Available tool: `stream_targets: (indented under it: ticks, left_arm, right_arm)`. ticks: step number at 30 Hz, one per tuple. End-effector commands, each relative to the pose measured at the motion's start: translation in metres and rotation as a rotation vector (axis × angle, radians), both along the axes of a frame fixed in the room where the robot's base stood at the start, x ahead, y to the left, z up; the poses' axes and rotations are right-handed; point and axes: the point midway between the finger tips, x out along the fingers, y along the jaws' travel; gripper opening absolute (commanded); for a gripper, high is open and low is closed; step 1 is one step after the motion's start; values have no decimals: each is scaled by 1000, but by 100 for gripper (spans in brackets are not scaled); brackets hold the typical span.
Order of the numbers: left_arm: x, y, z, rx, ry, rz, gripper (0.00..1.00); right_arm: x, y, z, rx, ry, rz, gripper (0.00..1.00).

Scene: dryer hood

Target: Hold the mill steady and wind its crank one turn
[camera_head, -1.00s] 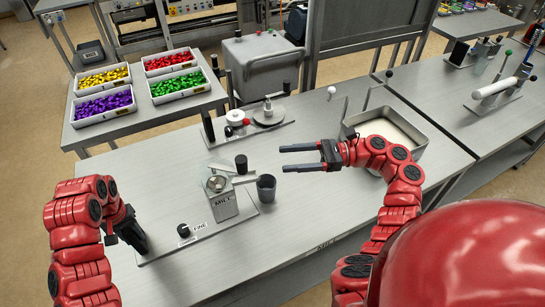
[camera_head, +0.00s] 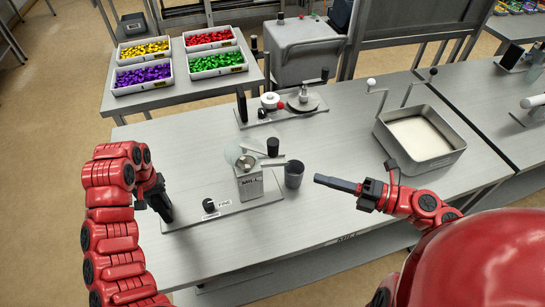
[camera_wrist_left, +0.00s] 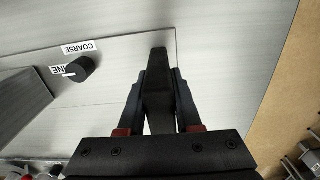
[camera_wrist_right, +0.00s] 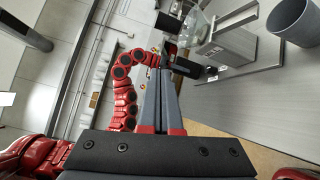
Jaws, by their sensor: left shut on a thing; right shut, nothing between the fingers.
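The mill (camera_head: 250,183) is a grey metal block lettered MILL on a flat base plate, with a clear bowl on top. Its crank has an upright black knob (camera_head: 273,146). My left gripper (camera_head: 165,208) is shut on a black upright grip at the plate's left end; the grip shows between its fingers in the left wrist view (camera_wrist_left: 156,90). My right gripper (camera_head: 325,180) is shut and empty, right of the mill and apart from it. The mill also shows in the right wrist view (camera_wrist_right: 232,45).
A dark grey cup (camera_head: 294,175) stands right of the mill. A black dial (camera_head: 209,205) with COARSE and FINE labels sits on the plate. Behind is another fixture (camera_head: 303,103). A metal tray (camera_head: 455,158) of pale material stands right. The table's front middle is clear.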

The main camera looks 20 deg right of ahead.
Motion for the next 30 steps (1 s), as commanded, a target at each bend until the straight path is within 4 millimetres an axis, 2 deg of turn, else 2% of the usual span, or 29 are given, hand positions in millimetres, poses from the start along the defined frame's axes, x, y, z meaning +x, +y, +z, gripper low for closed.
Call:
stream_targets:
  ticks: [4,10,23,27,30]
  left_arm:
    - [-1,1,-2,1,3,0,0]
    - [-1,1,-2,2,4,0,0]
    - [-1,1,-2,2,5,-1,0]
    - [-1,1,-2,1,5,0,0]
    - [-1,1,-2,2,5,0,0]
  right_arm:
    - [-9,16,0,116,115,-13,0]
    - [-2,30,1,153,151,-14,0]
    - [53,99,3,151,148,-10,0]
    - [74,87,4,152,148,-17,0]
    - [83,82,5,150,145,-19,0]
